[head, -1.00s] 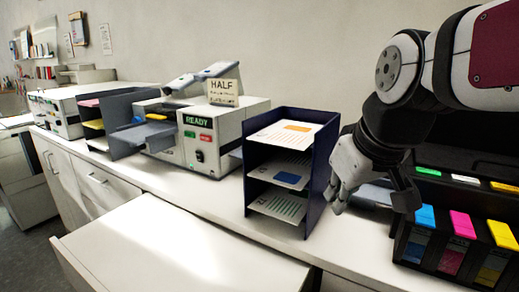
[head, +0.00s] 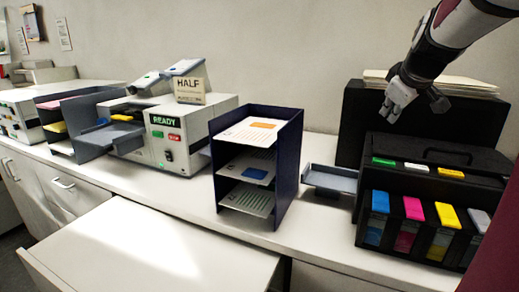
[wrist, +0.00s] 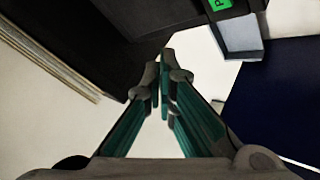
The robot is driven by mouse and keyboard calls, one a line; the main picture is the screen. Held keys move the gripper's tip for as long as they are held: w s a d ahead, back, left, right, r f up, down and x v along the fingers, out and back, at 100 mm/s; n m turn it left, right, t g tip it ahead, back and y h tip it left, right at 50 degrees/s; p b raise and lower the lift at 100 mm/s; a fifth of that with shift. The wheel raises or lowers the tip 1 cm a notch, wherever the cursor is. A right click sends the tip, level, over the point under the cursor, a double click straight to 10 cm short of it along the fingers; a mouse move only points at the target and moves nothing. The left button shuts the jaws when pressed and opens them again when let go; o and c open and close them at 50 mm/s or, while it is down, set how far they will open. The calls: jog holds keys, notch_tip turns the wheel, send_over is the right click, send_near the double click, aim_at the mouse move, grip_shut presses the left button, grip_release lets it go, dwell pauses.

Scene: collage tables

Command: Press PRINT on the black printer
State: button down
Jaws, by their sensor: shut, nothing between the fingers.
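The black printer (head: 437,173) stands at the right in the head view, with blue, magenta, yellow and grey cartridges on its front. A green button (head: 383,161) sits at the left of its top row, beside a white and a yellow one. In the wrist view a green label (wrist: 220,5) starting with "P" is cut off by the top edge. My gripper (head: 394,112) is shut and empty, raised above the printer's left part and apart from the buttons. Its closed fingertips (wrist: 165,77) show in the wrist view, below the green label.
A grey output tray (head: 330,180) juts out left of the printer. A dark blue paper rack (head: 289,172) stands farther left, then a white machine (head: 190,158) reading READY. A tall black block with papers (head: 352,118) rises behind the printer.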

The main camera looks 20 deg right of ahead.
jog(key=b, duration=0.5)
send_over(380, 160)
notch_tip(380, 160, down, 7)
jog(key=shift+s+a+f, duration=0.1)
jog(key=shift+f, duration=0.1)
jog(key=shift+s+f+b, duration=0.1)
jog(key=shift+f+b, duration=0.45)
jog(key=shift+f, duration=0.2)
dwell(0.7)
jog(key=shift+f+b, duration=0.35)
jog(key=shift+f, duration=0.05)
